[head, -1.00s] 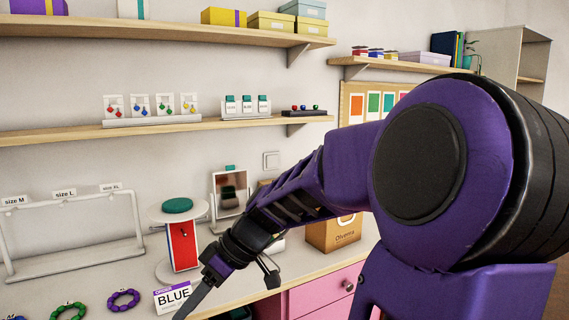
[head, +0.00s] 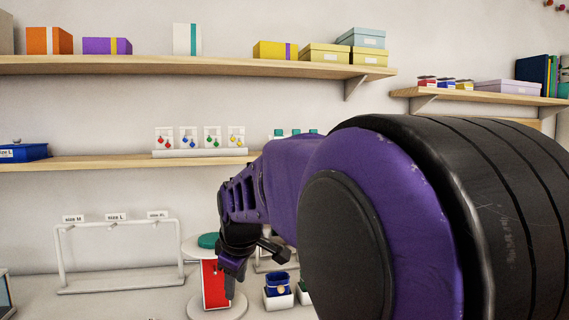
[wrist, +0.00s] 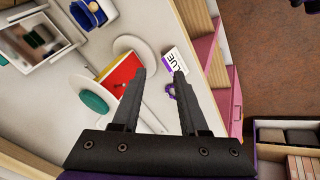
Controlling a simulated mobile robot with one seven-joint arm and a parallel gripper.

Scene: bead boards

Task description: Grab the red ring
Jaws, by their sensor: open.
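I cannot make out a red ring for certain in either current view. A small dark item (wrist: 121,86) lies against the red panel (wrist: 122,76) of the white round stand, too small to identify. The panel also shows in the head view (head: 212,283). My gripper (wrist: 159,72) is open and empty, its two dark fingers apart above the counter. In the head view my gripper (head: 230,285) hangs in front of the stand. My arm hides part of the middle shelf and counter there.
A mirror (wrist: 38,38) and blue box (wrist: 88,12) stand at upper left. A white rack (head: 120,289) and earring cards (head: 200,139) show in the head view.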

